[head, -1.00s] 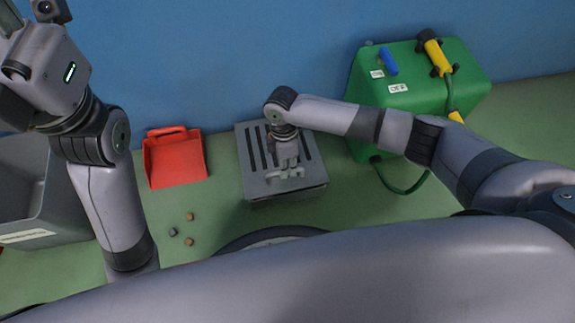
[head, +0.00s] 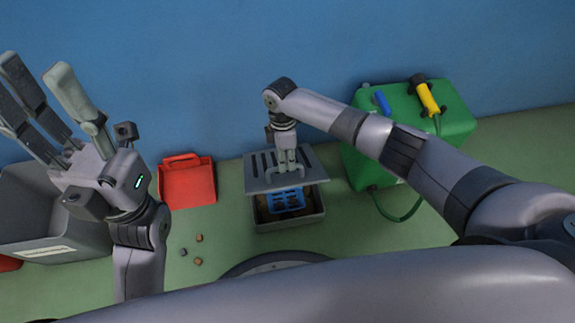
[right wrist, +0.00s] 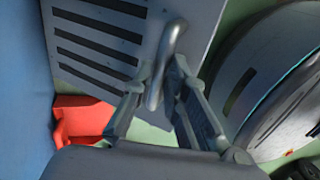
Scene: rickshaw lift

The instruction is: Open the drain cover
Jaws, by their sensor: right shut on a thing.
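The grey slotted drain cover (head: 316,173) is raised above the drain box (head: 290,224), with the box's front part open to view below it. My right gripper (head: 287,168) is shut on the cover's handle. In the right wrist view, the right gripper's fingers (right wrist: 163,80) close around the curved handle (right wrist: 172,42) of the slotted cover (right wrist: 188,14). A blue basket (head: 289,201) with dark contents shows inside the box; its rear is hidden by the cover. My left gripper (head: 38,108) is raised at the left, fingers spread, open and empty.
A red dustpan (head: 187,184) lies left of the drain. A grey bin (head: 45,212) stands at far left. A green tank (head: 432,125) with a hose stands at right. Several small lumps (head: 198,239) lie on the green floor. A blue wall (head: 200,80) bounds the back.

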